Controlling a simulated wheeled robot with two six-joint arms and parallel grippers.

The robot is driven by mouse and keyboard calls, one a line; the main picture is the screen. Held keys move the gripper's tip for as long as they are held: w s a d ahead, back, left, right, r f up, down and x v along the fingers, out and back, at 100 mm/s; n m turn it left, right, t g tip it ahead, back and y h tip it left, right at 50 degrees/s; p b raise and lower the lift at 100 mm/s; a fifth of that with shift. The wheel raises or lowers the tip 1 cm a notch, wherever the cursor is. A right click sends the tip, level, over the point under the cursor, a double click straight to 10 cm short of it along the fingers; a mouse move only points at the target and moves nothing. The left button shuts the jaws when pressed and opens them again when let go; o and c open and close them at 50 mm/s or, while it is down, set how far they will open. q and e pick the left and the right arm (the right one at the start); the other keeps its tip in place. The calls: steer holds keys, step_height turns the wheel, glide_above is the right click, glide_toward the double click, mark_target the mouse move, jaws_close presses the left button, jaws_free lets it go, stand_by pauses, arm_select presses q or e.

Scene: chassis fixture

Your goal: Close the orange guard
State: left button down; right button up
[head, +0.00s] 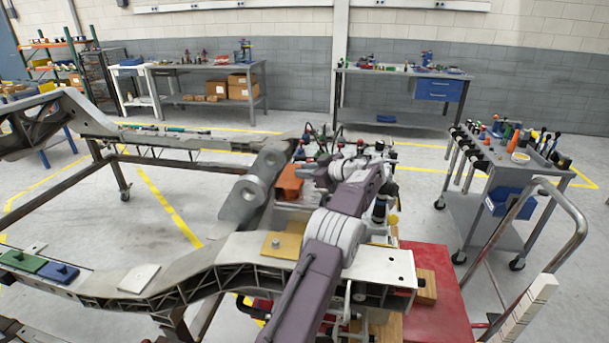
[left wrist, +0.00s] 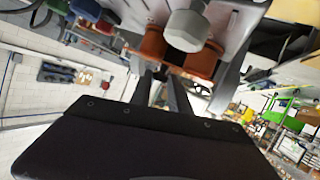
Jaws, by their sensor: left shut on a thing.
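The orange guard (head: 288,181) sits at the middle of the chassis fixture, just left of my left arm's far end in the head view. In the left wrist view the orange guard (left wrist: 203,60) shows as orange blocks around a grey hex-headed part (left wrist: 187,30). My left gripper (left wrist: 163,76) has its two dark fingers close together at the guard's lower edge, shut on it. The exact contact is partly hidden by the gripper's dark body. In the head view my left arm hides much of the area around the fingers. My right gripper does not show.
The grey chassis rail (head: 215,262) runs across the front, with a green block (head: 22,261) and a blue block (head: 58,272) at left. A tool cart (head: 500,170) and a bent metal handrail (head: 566,235) stand at right. Open floor lies behind the chassis.

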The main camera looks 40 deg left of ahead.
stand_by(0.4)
arm_select(q)
steer(key=c, duration=1.5)
jaws_free()
steer(key=shift+a+f, duration=0.1)
steer(key=shift+f, duration=0.05)
steer(key=shift+r, duration=0.4)
steer(key=w+d+r+p, duration=0.2)
steer(key=d+r+p, duration=0.8)
steer(key=d, duration=0.1)
steer(key=shift+w+d, duration=0.2)
steer(key=shift+w, duration=0.05)
